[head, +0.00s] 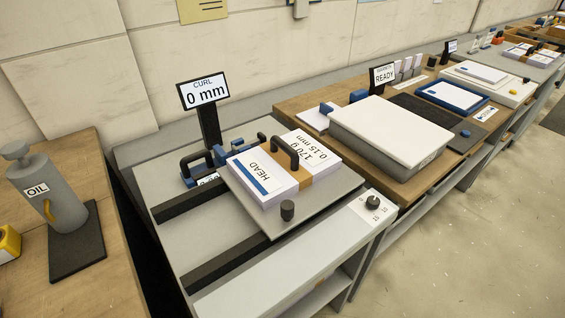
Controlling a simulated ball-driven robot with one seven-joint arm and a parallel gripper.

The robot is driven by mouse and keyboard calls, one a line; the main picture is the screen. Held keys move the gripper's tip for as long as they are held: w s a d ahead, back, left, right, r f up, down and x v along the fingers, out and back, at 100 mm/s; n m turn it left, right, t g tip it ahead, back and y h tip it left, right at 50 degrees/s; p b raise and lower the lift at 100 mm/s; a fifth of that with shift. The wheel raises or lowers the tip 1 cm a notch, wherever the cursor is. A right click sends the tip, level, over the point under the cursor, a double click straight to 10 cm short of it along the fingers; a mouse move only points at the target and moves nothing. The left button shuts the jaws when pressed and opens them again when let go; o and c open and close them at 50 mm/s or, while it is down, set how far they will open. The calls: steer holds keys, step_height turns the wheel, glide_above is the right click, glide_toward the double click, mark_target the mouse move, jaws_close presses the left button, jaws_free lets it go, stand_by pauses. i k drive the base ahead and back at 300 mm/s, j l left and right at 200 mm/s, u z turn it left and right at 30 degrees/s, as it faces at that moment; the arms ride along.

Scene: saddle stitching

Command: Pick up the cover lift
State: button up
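A white paper stack with a brown band around its middle, which looks like the cover lift (312,150), lies flat on a grey plate (312,212) in the head view. Its near left part reads HEAD beside a blue stripe, and its far right part reads 170 g and 0.15 mm. A black knob (288,210) stands on the plate in front of the stack. My gripper is not in view.
A display (205,93) reading CURL 0 mm stands behind the plate. Black rails (225,265) run along the grey machine. An OIL can (48,195) stands on the left table. A grey box with a white top (390,130) is to the right. Floor at lower right is clear.

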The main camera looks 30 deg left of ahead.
mark_target(272, 171)
steer(key=u, duration=0.35)
steer(key=i+l+u, duration=0.15)
steer(key=u, duration=0.3)
steer(key=l+u, duration=0.4)
steer(key=i+l+u, duration=0.1)
steer(key=l+u, duration=0.15)
steer(key=u, duration=0.2)
